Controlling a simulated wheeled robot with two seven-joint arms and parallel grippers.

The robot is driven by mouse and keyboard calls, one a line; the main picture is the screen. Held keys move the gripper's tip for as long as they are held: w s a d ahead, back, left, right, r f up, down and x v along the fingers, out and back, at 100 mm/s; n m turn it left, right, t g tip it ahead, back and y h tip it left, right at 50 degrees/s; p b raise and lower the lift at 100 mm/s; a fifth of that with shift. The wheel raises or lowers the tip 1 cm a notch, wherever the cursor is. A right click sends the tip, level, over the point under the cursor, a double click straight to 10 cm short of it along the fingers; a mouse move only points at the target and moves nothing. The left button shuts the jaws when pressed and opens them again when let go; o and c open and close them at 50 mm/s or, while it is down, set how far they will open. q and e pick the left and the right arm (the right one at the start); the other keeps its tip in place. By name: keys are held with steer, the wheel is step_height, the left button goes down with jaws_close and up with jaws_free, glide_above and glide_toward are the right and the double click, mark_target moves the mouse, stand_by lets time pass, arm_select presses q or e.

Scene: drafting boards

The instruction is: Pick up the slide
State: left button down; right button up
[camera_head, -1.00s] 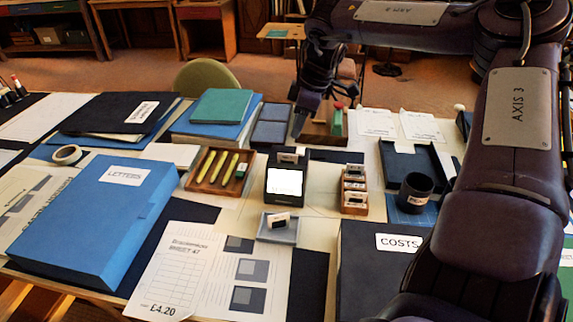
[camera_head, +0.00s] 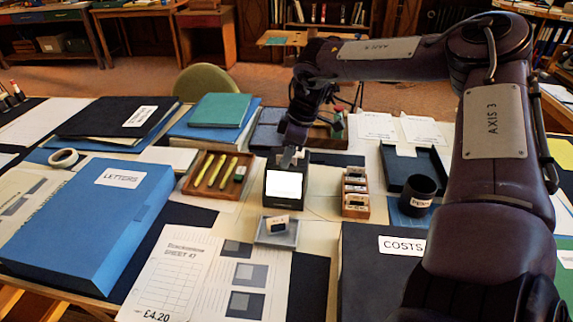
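A small black viewer (camera_head: 283,204) with a bright lit screen (camera_head: 284,184) stands in the middle of the table. A small pale-framed slide (camera_head: 301,154) is at its top edge, now mostly covered by my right gripper (camera_head: 290,157). The gripper points down with its tips at the slide; whether they are closed on it is too small to tell. Another white-framed slide (camera_head: 277,223) stands in a small grey-blue tray (camera_head: 276,241) in front of the viewer. Several slides (camera_head: 356,180) stand in a wooden rack (camera_head: 356,212) to the right. My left gripper is out of view.
A wooden tray of yellow pens (camera_head: 219,176) lies left of the viewer. A black cup (camera_head: 419,187) and a dark open tray (camera_head: 430,160) are at right. A blue LETTERS box (camera_head: 85,225) and a dark COSTS box (camera_head: 370,275) flank the printed sheet (camera_head: 205,280) in front.

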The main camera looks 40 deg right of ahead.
jaws_close()
steer(key=shift+r, duration=0.15)
